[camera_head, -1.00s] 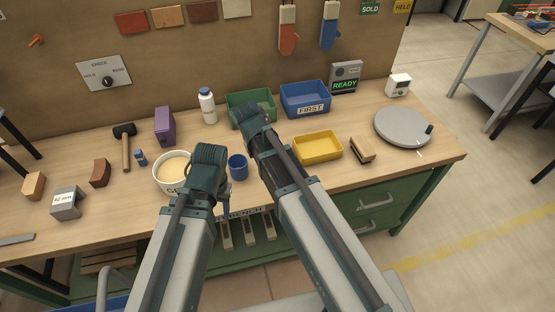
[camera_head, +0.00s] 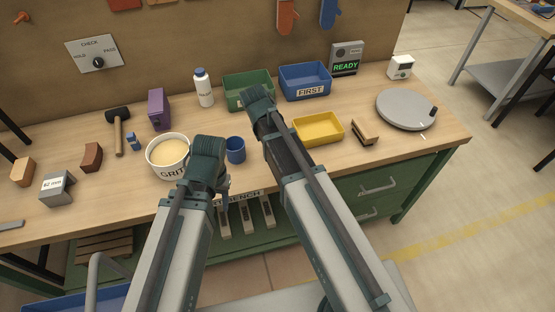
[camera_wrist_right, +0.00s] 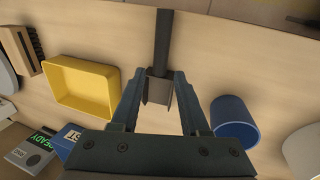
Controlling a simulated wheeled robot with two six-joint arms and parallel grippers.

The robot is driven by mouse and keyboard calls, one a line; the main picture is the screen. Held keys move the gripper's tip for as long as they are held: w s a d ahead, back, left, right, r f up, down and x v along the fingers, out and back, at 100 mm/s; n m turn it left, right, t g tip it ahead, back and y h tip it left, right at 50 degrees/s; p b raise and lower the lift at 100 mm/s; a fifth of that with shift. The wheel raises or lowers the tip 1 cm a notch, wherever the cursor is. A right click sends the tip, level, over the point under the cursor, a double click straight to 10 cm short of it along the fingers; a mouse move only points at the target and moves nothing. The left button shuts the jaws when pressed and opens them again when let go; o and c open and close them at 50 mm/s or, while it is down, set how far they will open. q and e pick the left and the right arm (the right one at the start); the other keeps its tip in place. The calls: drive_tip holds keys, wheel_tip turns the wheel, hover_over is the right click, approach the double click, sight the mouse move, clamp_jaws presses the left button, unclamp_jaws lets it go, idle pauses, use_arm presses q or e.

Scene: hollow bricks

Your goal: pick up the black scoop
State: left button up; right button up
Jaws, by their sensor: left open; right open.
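The black scoop (camera_wrist_right: 162,42) shows in the right wrist view, lying on the wooden bench. Its handle points to the top of the picture and its head lies between the finger ends of my right gripper (camera_wrist_right: 159,80). That gripper is open, one finger on each side; I cannot tell whether either touches. In the head view the scoop is hidden by my right arm, and the right fingers do not show. My left gripper (camera_head: 224,184) shows partly below its wrist, near the bench's front edge, left of my right arm.
A blue cup (camera_head: 235,150) and a white GRIT tub (camera_head: 168,171) stand by my left wrist. Green (camera_head: 247,104) and blue (camera_head: 306,94) bins stand behind.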

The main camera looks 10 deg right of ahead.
use_arm(q)
drive_tip(key=shift+f, duration=0.7)
use_arm(e)
drive_tip(key=shift+d+f, duration=0.2)
drive_tip(key=shift+f, duration=0.5)
drive_tip(key=b+x, duration=0.5)
drive_tip(key=shift+w+f+b, duration=0.1)
drive_tip(key=shift+f+b, duration=0.1)
drive_tip(key=shift+b, duration=0.1)
use_arm(q)
wheel_tip(320, 180, down, 5)
drive_tip(key=shift+f, duration=0.1)
use_arm(e)
drive_tip(key=shift+r, duration=0.1)
clamp_jaws()
